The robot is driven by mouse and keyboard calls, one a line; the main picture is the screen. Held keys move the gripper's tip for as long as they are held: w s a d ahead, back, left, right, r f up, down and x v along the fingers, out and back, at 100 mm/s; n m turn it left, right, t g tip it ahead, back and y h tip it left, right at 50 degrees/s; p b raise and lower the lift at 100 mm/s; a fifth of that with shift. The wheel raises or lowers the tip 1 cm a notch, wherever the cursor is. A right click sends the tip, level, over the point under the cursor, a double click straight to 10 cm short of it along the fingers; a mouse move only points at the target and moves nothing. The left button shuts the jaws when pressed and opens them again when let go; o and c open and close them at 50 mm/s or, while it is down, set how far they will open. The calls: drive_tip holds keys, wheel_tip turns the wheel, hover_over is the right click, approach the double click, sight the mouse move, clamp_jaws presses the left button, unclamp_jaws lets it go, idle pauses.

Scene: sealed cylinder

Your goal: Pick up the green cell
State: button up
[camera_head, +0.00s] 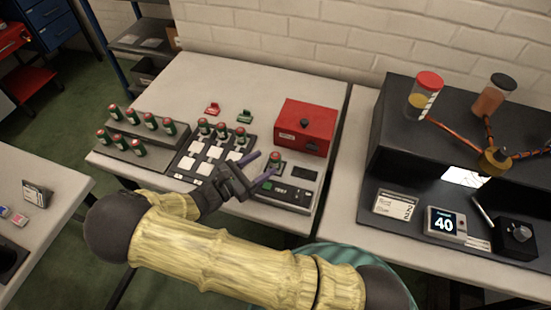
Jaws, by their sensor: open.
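Several green cells with red caps stand upright on a grey stepped block (120,140) at the left of the table; one of these green cells (151,122) is in its back row. More green cells with red caps stand along the back of a dark panel with white squares (201,155). Another green cell with a red top (274,159) stands in a dark device with a small display (287,192). My gripper (260,168) is open and empty, its purple fingers apart, just left of and in front of that last cell. Whether a finger touches it, I cannot tell.
A red box with a black knob (306,127) stands behind the device. A small red item (212,109) and a small green item (245,116) lie at the back. A dark bench unit with jars (410,160) stands on the right. Bare table lies at the back left.

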drive_tip(key=shift+x, duration=1.2)
drive_tip(key=p+x, duration=0.1)
drive_tip(key=x, duration=0.4)
drive_tip(key=shift+w+f, duration=0.15)
drive_tip(key=c, duration=1.2)
wheel_tip(320, 180, up, 10)
